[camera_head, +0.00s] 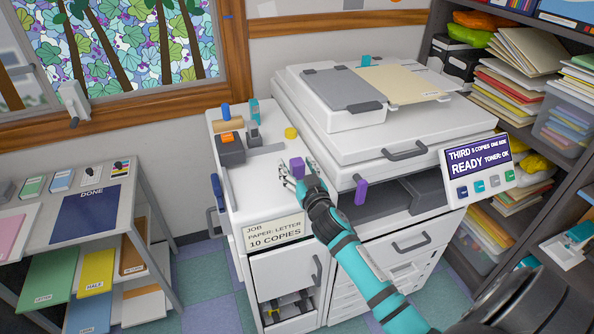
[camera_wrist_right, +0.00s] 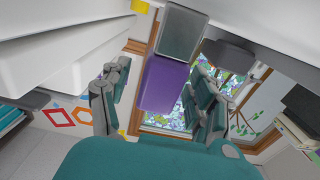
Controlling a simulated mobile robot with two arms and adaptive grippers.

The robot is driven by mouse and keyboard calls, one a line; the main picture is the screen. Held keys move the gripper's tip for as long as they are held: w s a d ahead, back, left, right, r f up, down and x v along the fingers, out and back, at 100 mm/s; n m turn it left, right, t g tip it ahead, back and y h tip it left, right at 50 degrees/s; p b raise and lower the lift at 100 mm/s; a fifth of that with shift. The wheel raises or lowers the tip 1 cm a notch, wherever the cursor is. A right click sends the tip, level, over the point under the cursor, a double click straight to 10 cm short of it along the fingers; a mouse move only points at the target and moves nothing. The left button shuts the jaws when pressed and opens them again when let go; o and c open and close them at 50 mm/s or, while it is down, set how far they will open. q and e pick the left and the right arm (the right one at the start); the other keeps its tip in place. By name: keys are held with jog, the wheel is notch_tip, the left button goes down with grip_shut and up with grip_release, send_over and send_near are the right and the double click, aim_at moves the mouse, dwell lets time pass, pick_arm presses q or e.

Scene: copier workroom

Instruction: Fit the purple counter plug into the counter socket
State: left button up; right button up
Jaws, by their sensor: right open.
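The purple plug (camera_head: 297,167) is at the copier-side counter (camera_head: 258,200). In the right wrist view it is a purple block (camera_wrist_right: 164,83) with a grey-green block (camera_wrist_right: 182,33) at its far end. My right gripper (camera_head: 287,178) is open at the plug. In the wrist view its fingers stand on either side of the purple block, with visible gaps. I cannot tell which fixture is the counter socket; a dark grey block (camera_head: 255,137) and an orange-and-grey block (camera_head: 231,150) stand farther back. My left gripper is not in view.
The copier (camera_head: 390,130) stands right of the counter, with a purple handle-like piece (camera_head: 361,191) on its front. A yellow knob (camera_head: 291,133) and a wooden roller (camera_head: 228,125) are at the back. The counter's front left surface is clear.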

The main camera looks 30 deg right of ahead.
aim_at(297, 160)
jog(key=shift+s, duration=0.1)
jog(key=shift+c, duration=1)
jog(key=c, duration=1.1)
jog(key=shift+o, duration=0.2)
jog(key=shift+r, duration=0.1)
jog(key=shift+r, duration=0.55)
notch_tip(297, 160, up, 2)
jog(key=shift+b, duration=0.3)
jog(key=s+a+r+b, duration=0.2)
jog(key=s+a+b, duration=0.2)
jog(key=s+a, duration=0.7)
jog(key=shift+a, duration=0.25)
jog(key=shift+s, duration=0.1)
